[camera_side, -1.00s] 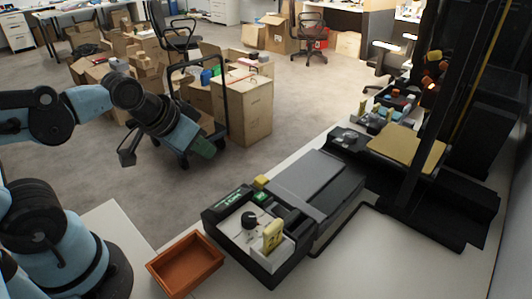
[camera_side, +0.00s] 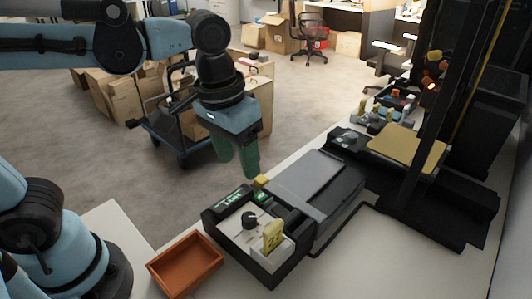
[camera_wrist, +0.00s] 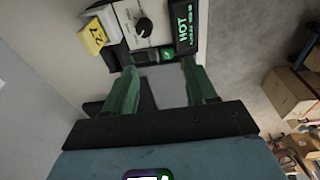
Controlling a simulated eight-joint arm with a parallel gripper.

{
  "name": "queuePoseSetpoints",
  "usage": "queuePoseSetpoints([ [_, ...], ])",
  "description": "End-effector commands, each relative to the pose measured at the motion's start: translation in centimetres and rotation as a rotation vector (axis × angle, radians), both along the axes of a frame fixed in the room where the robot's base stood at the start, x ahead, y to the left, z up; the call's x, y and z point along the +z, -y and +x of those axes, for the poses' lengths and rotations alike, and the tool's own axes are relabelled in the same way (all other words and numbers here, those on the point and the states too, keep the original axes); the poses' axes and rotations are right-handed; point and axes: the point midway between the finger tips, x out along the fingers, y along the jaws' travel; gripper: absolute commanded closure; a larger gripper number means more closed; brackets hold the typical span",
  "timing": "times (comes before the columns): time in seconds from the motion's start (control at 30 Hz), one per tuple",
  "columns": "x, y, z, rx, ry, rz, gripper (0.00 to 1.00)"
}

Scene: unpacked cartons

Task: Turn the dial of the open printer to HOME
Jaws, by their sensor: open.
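The open printer (camera_side: 258,262) stands on the white bench, with a white control panel at its near end. A small black dial (camera_side: 249,218) sits on that panel; in the wrist view the dial (camera_wrist: 144,27) shows near the top. A dark display (camera_wrist: 186,27) beside it reads HOT in green; its smaller text is unreadable. The dial's printed marks are too small to read. My gripper (camera_side: 238,172) points down above and behind the panel, with green fingers apart and empty. In the wrist view the fingers (camera_wrist: 160,85) do not touch the dial.
A yellow tag block (camera_side: 272,236) stands on the panel right of the dial. An orange tray (camera_side: 186,264) lies left of the printer. A tall black frame (camera_side: 430,130) rises at the right. Cartons (camera_side: 108,95) and a cart stand on the floor behind.

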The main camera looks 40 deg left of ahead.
Motion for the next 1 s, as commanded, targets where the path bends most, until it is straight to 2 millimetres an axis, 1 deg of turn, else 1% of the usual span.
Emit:
queuePoseSetpoints([
  [0.03, 0.4, 1.2, -0.1, -0.007, -0.039, 0.012, 0.44],
  [0.13, 0.8, 2.4, -0.5, -0.004, -0.094, 0.034, 0.44],
  [0.27, 0.9, 2.9, -0.8, 0.0, -0.123, 0.047, 0.44],
  [0.37, 0.3, 3.0, -0.8, 0.001, -0.126, 0.049, 0.44],
  [0.47, -0.7, 2.9, -0.8, 0.001, -0.125, 0.048, 0.44],
  [1.0, -8.1, 2.9, -0.8, 0.001, -0.122, 0.047, 0.44],
])
